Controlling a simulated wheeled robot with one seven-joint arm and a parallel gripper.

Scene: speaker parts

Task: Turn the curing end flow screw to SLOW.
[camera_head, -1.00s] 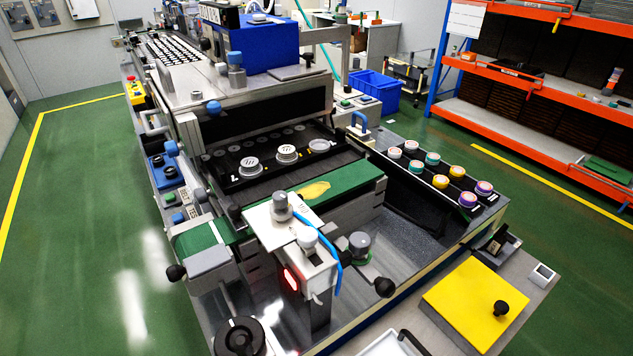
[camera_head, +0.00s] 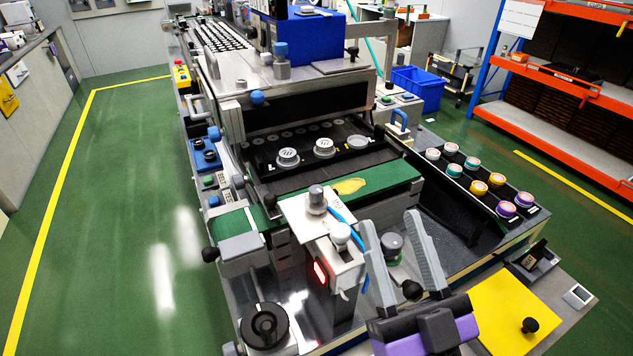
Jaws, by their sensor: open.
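I cannot tell which part is the curing end flow screw, and no SLOW mark is readable.
A green belt (camera_head: 400,176) with a yellow patch crosses the machine. A rack of coloured round parts (camera_head: 480,187) is at the right. A yellow plate with a black knob (camera_head: 492,310) lies at the lower right. The green floor (camera_head: 130,220) at the left is clear.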

